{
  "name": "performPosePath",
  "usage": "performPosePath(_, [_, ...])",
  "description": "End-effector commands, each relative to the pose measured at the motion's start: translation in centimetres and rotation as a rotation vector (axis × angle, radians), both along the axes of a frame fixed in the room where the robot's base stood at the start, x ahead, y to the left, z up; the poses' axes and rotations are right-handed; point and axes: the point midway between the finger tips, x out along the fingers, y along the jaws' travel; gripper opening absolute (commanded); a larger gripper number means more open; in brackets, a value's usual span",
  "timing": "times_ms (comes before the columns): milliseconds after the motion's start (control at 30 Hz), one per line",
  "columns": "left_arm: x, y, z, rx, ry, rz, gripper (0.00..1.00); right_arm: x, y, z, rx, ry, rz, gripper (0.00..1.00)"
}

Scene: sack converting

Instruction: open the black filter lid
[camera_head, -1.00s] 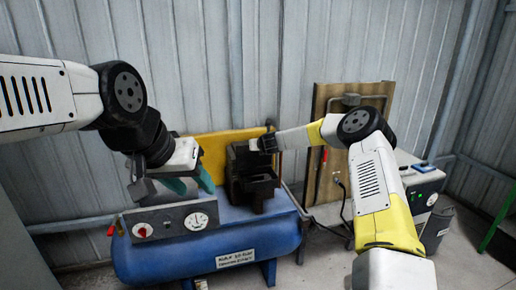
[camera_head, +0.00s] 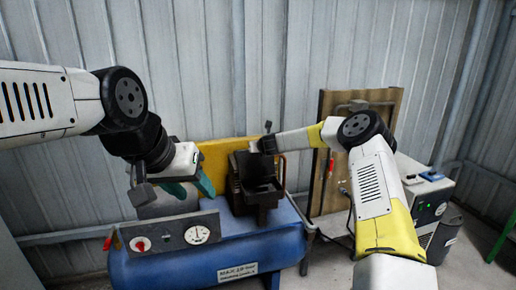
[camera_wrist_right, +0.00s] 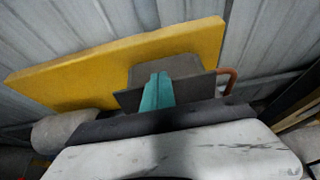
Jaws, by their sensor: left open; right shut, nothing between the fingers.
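The black filter box (camera_head: 258,192) stands on the blue compressor tank. Its lid (camera_head: 258,168) looks raised, a dark panel tilted up at the back of the box; how far it is open I cannot tell exactly. My right gripper (camera_head: 262,145) is at the top of this panel, its fingers mostly hidden in the head view. In the right wrist view its teal fingers (camera_wrist_right: 157,92) are shut together with nothing between them, in front of a dark grey panel (camera_wrist_right: 205,90); contact is unclear. My left gripper (camera_head: 193,187) is open and empty, left of the box above the gauge panel.
The blue tank (camera_head: 225,250) carries a gauge panel (camera_head: 172,236) with a red knob and a dial. A yellow panel (camera_head: 214,160) stands behind the box. A wooden board (camera_head: 335,112) leans at the wall, and a white cabinet (camera_head: 428,190) stands right.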

Motion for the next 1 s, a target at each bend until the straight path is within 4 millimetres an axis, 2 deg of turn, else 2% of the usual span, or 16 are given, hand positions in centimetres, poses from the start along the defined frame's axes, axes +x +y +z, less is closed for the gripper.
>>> performPosePath(267, [0.0, 0.0, 0.0, 0.000, 0.000, 0.000, 0.47, -0.1, 0.0, 0.0, 0.000, 0.000, 0.000, 0.00])
performPosePath(367, [0.0, 0.0, 0.0, 0.000, 0.000, 0.000, 0.47, -0.7, -0.3, 0.4, 0.001, 0.001, 0.000, 0.00])
performPosePath(700, [0.0, 0.0, 0.0, 0.000, 0.000, 0.000, 0.47, -5.2, -1.8, 2.7, 0.000, 0.000, -0.001, 0.00])
performPosePath(833, [0.0, 0.0, 0.0, 0.000, 0.000, 0.000, 0.47, -6.3, -2.1, 3.2, -0.003, -0.001, 0.002, 0.00])
performPosePath(933, [0.0, 0.0, 0.0, 0.000, 0.000, 0.000, 0.47, -7.1, -1.7, 4.3, -0.045, -0.022, 0.040, 0.00])
performPosePath(1000, [0.0, 0.0, 0.0, 0.000, 0.000, 0.000, 0.47, -8.2, -0.9, 5.7, -0.124, -0.057, 0.110, 0.00])
